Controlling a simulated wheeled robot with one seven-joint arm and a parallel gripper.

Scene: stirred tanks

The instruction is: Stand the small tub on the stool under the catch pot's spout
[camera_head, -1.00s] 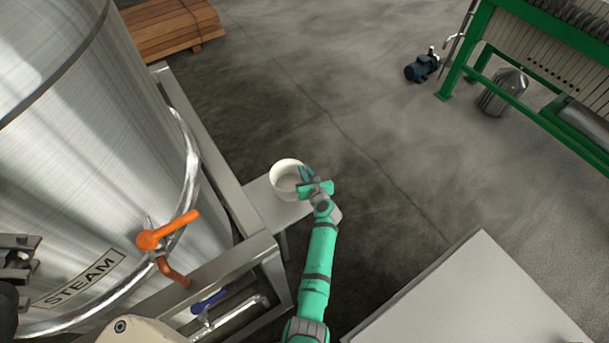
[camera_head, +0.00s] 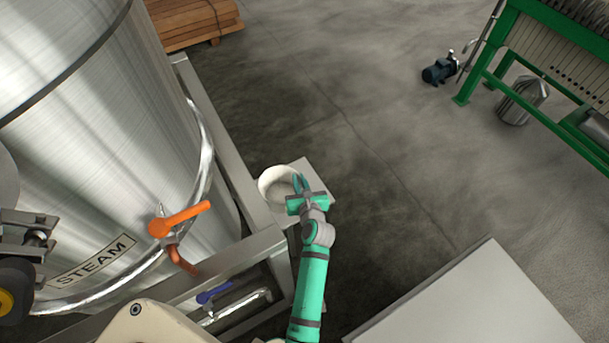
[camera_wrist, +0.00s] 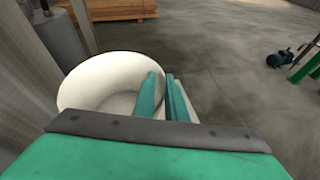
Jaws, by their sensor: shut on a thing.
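The small tub (camera_head: 273,177) is white, round and open-topped, and looks empty. My gripper (camera_head: 299,183) is shut on the right side of its rim. In the wrist view the tub (camera_wrist: 85,82) fills the left and my fingers (camera_wrist: 165,96) pinch its wall. The tub is upright over the pale stool (camera_head: 319,180), whose top shows to its right; I cannot tell whether it touches the top. I cannot make out the catch pot's spout in the head view. In the wrist view a grey cylindrical vessel (camera_wrist: 60,38) stands beyond the tub, perhaps the catch pot.
A large steel tank marked STEAM (camera_head: 95,150) stands left in a metal frame (camera_head: 225,150), with an orange-handled valve (camera_head: 180,218) and a blue-handled valve (camera_head: 213,292). A pale flat surface (camera_head: 480,305) lies lower right. The floor beyond the stool is clear.

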